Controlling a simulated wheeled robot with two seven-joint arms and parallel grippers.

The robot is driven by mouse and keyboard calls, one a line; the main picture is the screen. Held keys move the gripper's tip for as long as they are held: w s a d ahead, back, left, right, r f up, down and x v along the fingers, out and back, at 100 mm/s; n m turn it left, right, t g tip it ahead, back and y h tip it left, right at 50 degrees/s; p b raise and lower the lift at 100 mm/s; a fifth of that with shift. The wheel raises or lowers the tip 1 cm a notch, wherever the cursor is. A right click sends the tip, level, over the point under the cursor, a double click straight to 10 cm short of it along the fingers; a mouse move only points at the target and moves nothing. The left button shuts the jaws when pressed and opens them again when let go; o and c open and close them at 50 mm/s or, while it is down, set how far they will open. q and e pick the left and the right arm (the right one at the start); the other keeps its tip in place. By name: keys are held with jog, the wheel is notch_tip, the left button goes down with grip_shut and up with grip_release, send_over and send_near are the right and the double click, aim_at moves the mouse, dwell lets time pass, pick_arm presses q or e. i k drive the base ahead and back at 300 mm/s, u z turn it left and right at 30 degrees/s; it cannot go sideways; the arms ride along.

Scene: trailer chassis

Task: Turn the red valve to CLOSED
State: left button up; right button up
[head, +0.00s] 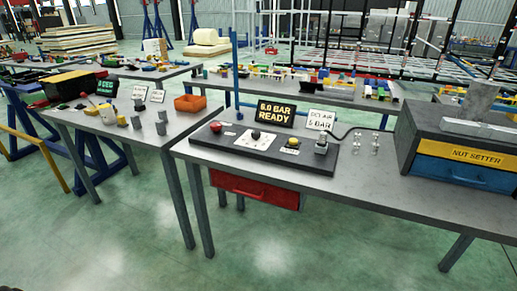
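A small red knob (215,127) sits at the left end of a dark panel (230,145) on the near table. It may be the red valve, but it is too small to read its position or any CLOSED mark. Beside it on the panel are a white plate with a black knob (256,134) and a yellow button (293,141). A display (275,113) behind them reads "6.0 BAR READY", and a white card (320,120) stands to its right. Neither of my grippers is in view.
The near table (375,170) holds a grey fitting (321,146) with a black hose and, at right, a drawer cabinet (462,165) marked NUT SETTER. A red drawer (254,190) hangs under the table. Another table (75,122) with an orange bin (190,103) stands left. Green floor in front is clear.

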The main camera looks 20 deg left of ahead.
aim_at(215, 126)
jog(key=k, duration=0.6)
jog(key=u, duration=0.8)
jog(key=i, duration=1.35)
jog(key=z, duration=0.8)
